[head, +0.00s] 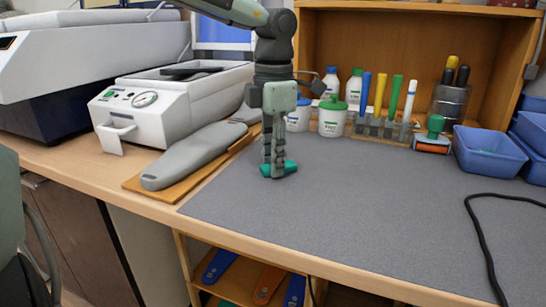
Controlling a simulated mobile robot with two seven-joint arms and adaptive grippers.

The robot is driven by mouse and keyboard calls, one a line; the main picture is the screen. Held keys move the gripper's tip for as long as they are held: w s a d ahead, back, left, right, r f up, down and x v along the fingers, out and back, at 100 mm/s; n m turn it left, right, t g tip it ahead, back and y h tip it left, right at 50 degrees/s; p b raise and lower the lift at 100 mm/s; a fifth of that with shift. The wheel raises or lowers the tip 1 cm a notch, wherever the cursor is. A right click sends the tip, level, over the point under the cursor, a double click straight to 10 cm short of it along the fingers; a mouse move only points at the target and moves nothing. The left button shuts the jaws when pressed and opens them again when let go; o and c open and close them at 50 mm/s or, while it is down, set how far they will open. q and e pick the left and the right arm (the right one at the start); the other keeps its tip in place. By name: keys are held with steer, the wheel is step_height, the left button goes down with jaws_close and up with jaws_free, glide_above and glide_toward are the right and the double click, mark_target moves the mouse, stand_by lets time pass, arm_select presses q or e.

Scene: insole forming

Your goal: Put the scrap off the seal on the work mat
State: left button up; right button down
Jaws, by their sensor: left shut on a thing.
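My left gripper (278,172) points straight down over the left part of the grey work mat (380,215). Its fingers are shut on a small teal piece, apparently the scrap (290,167), which shows at the fingertips. The piece is at or very close to the mat surface; I cannot tell whether it touches. The white press (175,100) with a round gauge stands to the left, with a dark part on its top. I cannot make out the seal clearly. My right gripper is not in view.
A long grey form (190,155) on a wooden board lies left of the mat. White tubs (332,118), a rack of coloured tubes (383,128), a roller (432,138) and blue bins (488,152) line the back. A black cable (480,235) crosses the right side. The mat's middle is clear.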

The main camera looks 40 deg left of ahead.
arm_select(q)
steer(key=o, duration=0.6)
steer(key=shift+f, duration=0.1)
steer(key=shift+o, duration=0.2)
step_height(320, 180, up, 12)
steer(key=shift+s+d, duration=0.1)
stand_by(0.3)
